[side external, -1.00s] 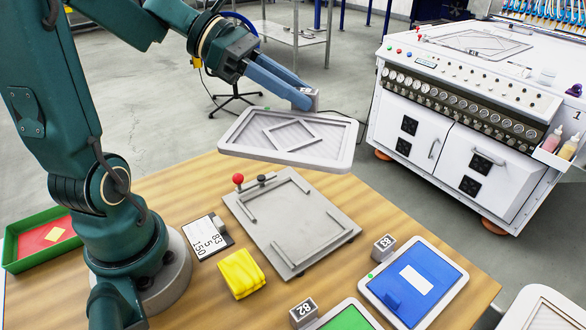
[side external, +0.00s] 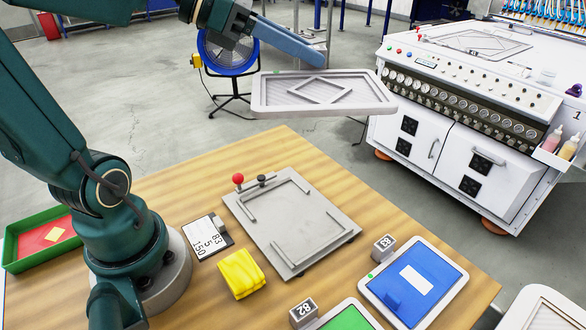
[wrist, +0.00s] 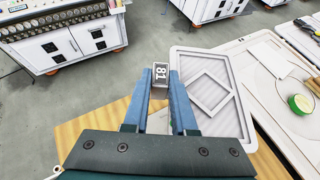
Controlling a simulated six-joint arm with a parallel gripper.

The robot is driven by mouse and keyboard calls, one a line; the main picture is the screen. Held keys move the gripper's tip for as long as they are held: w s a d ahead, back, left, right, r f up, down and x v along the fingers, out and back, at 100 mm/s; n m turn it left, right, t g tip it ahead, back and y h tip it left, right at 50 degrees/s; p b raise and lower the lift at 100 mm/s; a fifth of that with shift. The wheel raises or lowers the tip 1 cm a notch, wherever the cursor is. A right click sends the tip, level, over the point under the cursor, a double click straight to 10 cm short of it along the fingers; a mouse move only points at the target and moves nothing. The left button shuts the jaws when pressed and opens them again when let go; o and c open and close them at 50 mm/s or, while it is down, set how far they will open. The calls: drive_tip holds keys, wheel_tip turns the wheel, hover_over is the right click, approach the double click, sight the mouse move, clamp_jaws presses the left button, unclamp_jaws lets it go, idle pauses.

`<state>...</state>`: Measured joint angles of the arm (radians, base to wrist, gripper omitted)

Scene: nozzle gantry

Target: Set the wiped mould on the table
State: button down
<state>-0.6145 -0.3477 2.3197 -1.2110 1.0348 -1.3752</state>
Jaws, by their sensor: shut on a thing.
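The mould is a pale grey tray (side external: 272,104) with a raised rim and a diamond-shaped ridge inside. It is in the air above the far edge of the wooden table (side external: 170,175), nearly level. My gripper (wrist: 161,90) is shut on the mould's small grey block, marked 81 (wrist: 160,73) in the wrist view. The mould (wrist: 240,120) reaches out to the right of the fingers there. In the side view the blue fingers come in from above and the block is hardly visible.
On the table are a grey fixture plate (side external: 290,220) with a red knob, a yellow cloth (side external: 241,273), a number card (side external: 207,237), a blue mould (side external: 415,285) and a green one (side external: 345,318). A green-walled tray (side external: 20,258) is at left. A white gantry machine (side external: 450,130) stands behind.

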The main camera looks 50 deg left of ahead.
drive_tip(key=m+g+h, duration=0.1)
drive_tip(key=w+d+m+g+h, duration=0.1)
drive_tip(key=shift+w+d+m+h, duration=0.1)
drive_tip(key=shift+m+h, duration=0.2)
drive_tip(key=shift+m, duration=0.1)
drive_tip(key=shift+w+d+f+m+g+h, duration=0.1)
drive_tip(key=shift+w+f+m+g+h, duration=0.25)
drive_tip(key=shift+m, duration=0.25)
drive_tip(key=shift+w+d+f+m+g+h, duration=0.1)
drive_tip(key=shift+f+m+g+h, duration=0.1)
drive_tip(key=shift+m+g+h, duration=0.35)
wheel_tip(320, 180, down, 6)
drive_tip(key=w+m+g+h, duration=0.2)
drive_tip(key=m+g, duration=0.5)
hover_over(316, 197)
wheel_tip(316, 197, down, 9)
wheel_tip(316, 197, down, 10)
drive_tip(key=shift+r, duration=0.25)
